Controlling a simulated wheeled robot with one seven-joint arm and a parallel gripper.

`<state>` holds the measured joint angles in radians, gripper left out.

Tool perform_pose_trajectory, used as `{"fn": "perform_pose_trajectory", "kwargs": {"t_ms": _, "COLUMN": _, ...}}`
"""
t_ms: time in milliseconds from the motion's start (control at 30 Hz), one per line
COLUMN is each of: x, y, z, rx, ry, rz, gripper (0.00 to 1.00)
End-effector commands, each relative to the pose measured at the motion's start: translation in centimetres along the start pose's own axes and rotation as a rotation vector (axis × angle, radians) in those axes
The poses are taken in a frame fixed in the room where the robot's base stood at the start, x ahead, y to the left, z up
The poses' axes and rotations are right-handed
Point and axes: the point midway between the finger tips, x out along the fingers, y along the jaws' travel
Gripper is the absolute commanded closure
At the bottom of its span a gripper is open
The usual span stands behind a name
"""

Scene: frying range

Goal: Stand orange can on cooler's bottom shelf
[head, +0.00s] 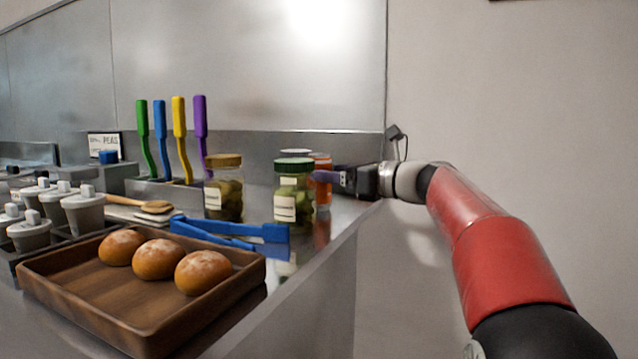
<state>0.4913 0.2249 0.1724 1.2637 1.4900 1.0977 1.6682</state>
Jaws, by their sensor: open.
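An orange can (323,181) stands upright near the right end of the steel counter, partly hidden behind a green-lidded jar. My gripper (330,177) is at the can's right side, level with its upper half, reaching in from the right. Its jaws are open; the fingertips overlap the can in the picture, and I cannot tell whether they touch it. The cooler and its bottom shelf are not in view.
The green-lidded jar (295,193) and a brown-lidded jar (224,190) stand left of the can. Blue tongs (232,233) lie before them. A wooden tray (110,304) with three buns is at the front. The counter's right edge is close to the can.

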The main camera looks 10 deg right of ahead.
Motion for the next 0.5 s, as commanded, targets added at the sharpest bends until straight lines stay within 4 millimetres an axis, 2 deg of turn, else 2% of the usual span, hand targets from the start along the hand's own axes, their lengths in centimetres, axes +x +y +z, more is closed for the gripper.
{"fn": "perform_pose_trajectory", "kwargs": {"t_ms": 100, "x": 2.0, "y": -0.1, "z": -0.3, "rx": 0.000, "ry": 0.001, "rz": 0.004, "gripper": 0.27}}
{"fn": "perform_pose_trajectory", "kwargs": {"t_ms": 200, "x": 3.3, "y": -0.1, "z": -0.2, "rx": -0.001, "ry": 0.001, "rz": 0.003, "gripper": 0.27}}
{"fn": "perform_pose_trajectory", "kwargs": {"t_ms": 300, "x": 3.9, "y": -0.1, "z": -0.2, "rx": -0.002, "ry": 0.001, "rz": 0.002, "gripper": 0.27}}
{"fn": "perform_pose_trajectory", "kwargs": {"t_ms": 500, "x": 4.0, "y": -0.1, "z": -0.3, "rx": -0.003, "ry": 0.001, "rz": 0.001, "gripper": 0.27}}
